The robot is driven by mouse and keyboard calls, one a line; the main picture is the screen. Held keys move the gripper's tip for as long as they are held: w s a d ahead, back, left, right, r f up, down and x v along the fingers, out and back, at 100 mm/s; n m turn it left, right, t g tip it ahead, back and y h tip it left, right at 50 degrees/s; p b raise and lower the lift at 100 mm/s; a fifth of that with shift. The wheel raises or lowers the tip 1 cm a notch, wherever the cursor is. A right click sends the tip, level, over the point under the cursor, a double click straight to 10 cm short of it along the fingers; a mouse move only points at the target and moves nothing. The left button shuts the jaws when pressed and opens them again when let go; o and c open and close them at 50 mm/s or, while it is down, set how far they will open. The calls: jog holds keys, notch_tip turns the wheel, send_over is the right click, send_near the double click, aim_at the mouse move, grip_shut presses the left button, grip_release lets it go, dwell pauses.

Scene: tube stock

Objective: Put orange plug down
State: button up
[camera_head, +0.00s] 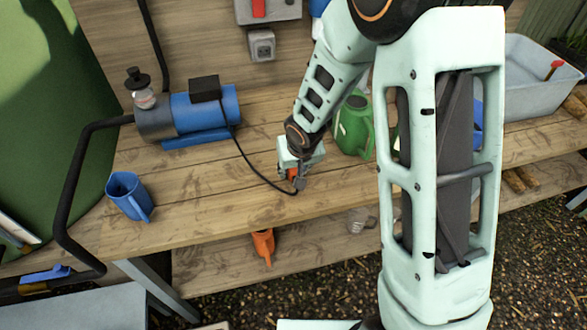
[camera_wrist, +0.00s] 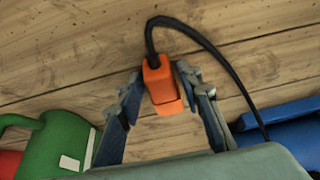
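The orange plug (camera_wrist: 159,80) sits between the two fingers of my gripper (camera_wrist: 158,84), with its black cable leaving from its far end. The fingers close in on both sides of it, and my gripper is shut on it. In the head view the orange plug (camera_head: 292,173) shows partly behind my gripper (camera_head: 298,180), low over the wooden workbench (camera_head: 230,205). I cannot tell whether the plug touches the wood. The cable curves back to the blue pump (camera_head: 205,110).
A green watering can (camera_head: 354,127) stands close to the right of my gripper. A blue mug (camera_head: 128,195) stands at the bench's left. An orange object (camera_head: 263,245) is on the lower shelf. A grey tub (camera_head: 530,80) is at the right. Bare bench lies between mug and gripper.

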jog(key=shift+o, duration=0.3)
jog(key=shift+r, duration=0.1)
jog(key=shift+r+p, duration=0.2)
jog(key=shift+p, duration=0.1)
jog(key=p+v, duration=0.3)
jog(key=v, duration=0.9)
jog(key=shift+f, duration=0.1)
